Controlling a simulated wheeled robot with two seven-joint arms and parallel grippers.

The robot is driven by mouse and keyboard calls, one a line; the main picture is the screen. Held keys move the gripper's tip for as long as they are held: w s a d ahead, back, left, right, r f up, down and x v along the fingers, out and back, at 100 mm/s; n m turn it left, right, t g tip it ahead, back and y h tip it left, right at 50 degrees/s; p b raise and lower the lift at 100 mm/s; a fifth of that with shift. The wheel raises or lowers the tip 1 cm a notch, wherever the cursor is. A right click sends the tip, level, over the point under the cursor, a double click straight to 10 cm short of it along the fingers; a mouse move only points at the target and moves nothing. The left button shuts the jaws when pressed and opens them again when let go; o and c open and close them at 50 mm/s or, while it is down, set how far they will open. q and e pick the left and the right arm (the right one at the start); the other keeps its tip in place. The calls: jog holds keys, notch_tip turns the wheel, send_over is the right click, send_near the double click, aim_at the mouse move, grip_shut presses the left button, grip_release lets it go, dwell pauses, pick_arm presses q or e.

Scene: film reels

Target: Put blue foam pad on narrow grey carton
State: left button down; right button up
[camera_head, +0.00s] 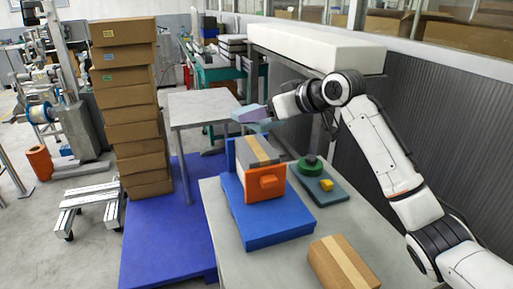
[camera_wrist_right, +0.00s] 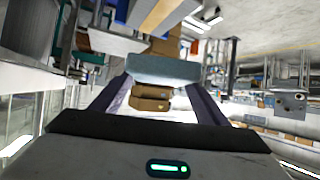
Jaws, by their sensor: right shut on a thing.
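The blue foam pad (camera_head: 248,112) is a flat blue-grey block held in the air by my right gripper (camera_head: 262,120). It also shows between the fingers in the right wrist view (camera_wrist_right: 163,68). The narrow grey carton (camera_head: 250,152), with a tan tape stripe along its top, appears below and in front of the pad, with a visible gap between them. A grey, tan-striped box, likely this carton, shows at the top of the wrist view (camera_wrist_right: 147,14). My left gripper is not in view.
A green round piece (camera_head: 310,162) and a yellow block (camera_head: 326,184) lie on a grey-blue board to the right. A brown carton (camera_head: 343,262) is at the table's front.

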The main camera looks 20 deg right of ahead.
aim_at(264, 155)
jog(key=shift+w+d, duration=0.3)
jog(key=shift+w, duration=0.05)
notch_tip(264, 155, down, 10)
jog(key=shift+r, duration=0.15)
jog(key=o, duration=1)
jog(key=shift+r, duration=0.1)
jog(key=v, duration=1.2)
